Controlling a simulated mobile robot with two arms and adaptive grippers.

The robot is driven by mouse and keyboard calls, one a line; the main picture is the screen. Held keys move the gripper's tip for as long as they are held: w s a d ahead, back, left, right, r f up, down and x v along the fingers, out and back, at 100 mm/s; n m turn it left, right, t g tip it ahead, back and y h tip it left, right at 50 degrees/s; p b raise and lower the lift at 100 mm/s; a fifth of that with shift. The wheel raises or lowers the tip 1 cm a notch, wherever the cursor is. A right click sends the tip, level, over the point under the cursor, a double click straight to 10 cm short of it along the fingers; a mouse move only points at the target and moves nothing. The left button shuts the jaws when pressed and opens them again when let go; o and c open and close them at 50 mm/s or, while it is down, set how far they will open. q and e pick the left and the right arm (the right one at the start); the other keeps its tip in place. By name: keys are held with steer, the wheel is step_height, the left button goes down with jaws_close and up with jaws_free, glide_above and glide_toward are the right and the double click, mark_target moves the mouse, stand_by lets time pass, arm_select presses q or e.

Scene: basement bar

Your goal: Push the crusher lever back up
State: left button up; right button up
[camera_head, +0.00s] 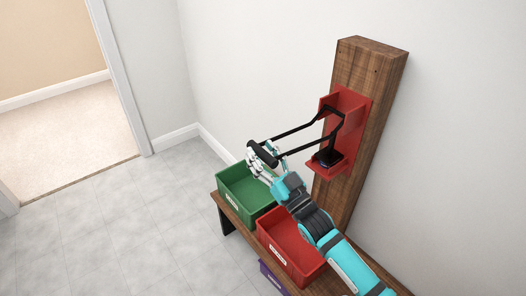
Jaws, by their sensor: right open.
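The can crusher (351,110) is a red bracket fixed to an upright wooden post. Its black lever (291,132) reaches out to the left from the bracket, roughly level, and ends in a thick dark handle (262,154). A black part (327,157) sits low in the bracket. My right gripper (257,163) is open at the handle, just below and beside it. I cannot tell whether the fingers touch the handle. My teal right arm comes in from the lower right. My left gripper is not in view.
A green bin (231,204) and a red bin (279,252) stand on a wooden bench (232,213) under the lever. A purple bin (270,278) is partly visible below. The wooden post (369,66) stands against the wall. The tiled floor at left is clear, with a doorway beyond.

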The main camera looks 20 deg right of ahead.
jaws_close()
stand_by(0.3)
